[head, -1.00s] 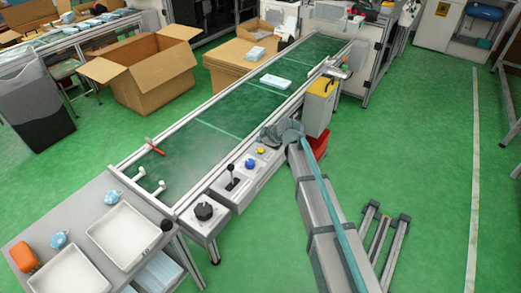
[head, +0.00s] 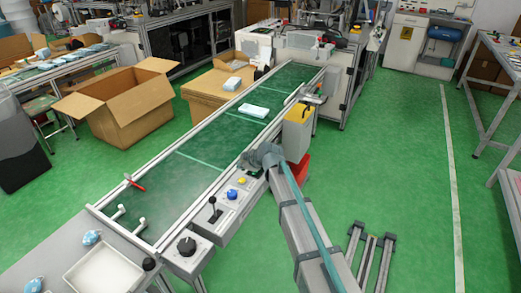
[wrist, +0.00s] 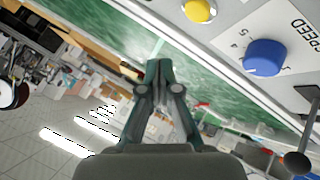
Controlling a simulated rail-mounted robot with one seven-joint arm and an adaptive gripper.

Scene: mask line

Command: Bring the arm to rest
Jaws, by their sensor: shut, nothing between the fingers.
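My gripper (head: 250,159) is at the right edge of the green conveyor (head: 212,150) in the head view, just beyond the control panel. In the wrist view its two dark fingers (wrist: 160,66) are together at the tips, with nothing held. My arm reaches up to it from the bottom right. The panel's yellow button (wrist: 199,10) and blue SPEED knob (wrist: 265,57) appear at the upper right of the wrist view, apart from the fingers.
A yellow-and-grey box (head: 298,133) stands close to the right of my gripper, with a red bin (head: 298,170) below. A black lever (head: 213,209) stands on the panel. A mask pack (head: 253,110) lies on the belt.

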